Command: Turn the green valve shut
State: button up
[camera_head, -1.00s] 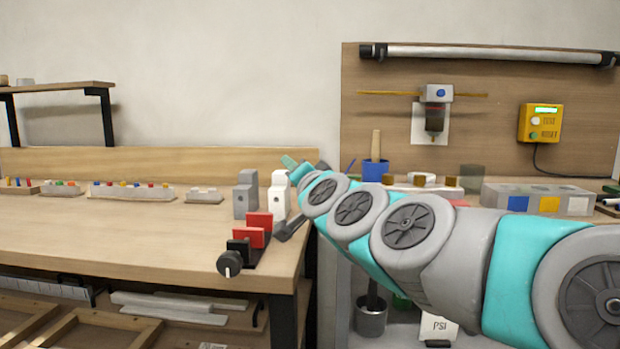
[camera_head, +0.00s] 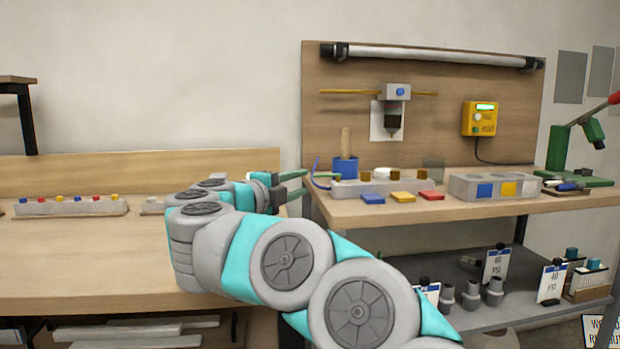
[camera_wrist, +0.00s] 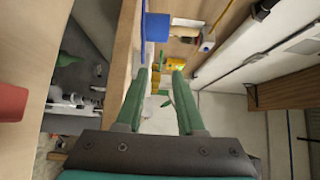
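I cannot make out a green valve for certain in either view. My gripper (camera_head: 298,183) is at the left end of the right-hand bench, pointing right, with its two green fingers apart. In the wrist view my gripper (camera_wrist: 163,75) is open, with nothing held between the fingers. A small green shape (camera_wrist: 165,93) shows beyond and between them, and I cannot tell what it is. A wall unit with a blue knob (camera_head: 400,91) sits on a brass pipe on the wooden panel, above and right of my gripper.
The right bench (camera_head: 480,207) bears a blue cup (camera_head: 345,167), a grey box with coloured squares (camera_head: 495,186) and a green press (camera_head: 572,160). A yellow box (camera_head: 480,118) hangs on the panel. Bottles and cards stand on the lower shelf. The left bench (camera_head: 80,255) is mostly clear.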

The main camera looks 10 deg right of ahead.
aim_at(319, 176)
jog(key=x, duration=0.7)
jog(key=shift+w+d, duration=0.1)
jog(key=shift+d, duration=0.05)
jog(key=shift+c, duration=0.2)
grip_shut()
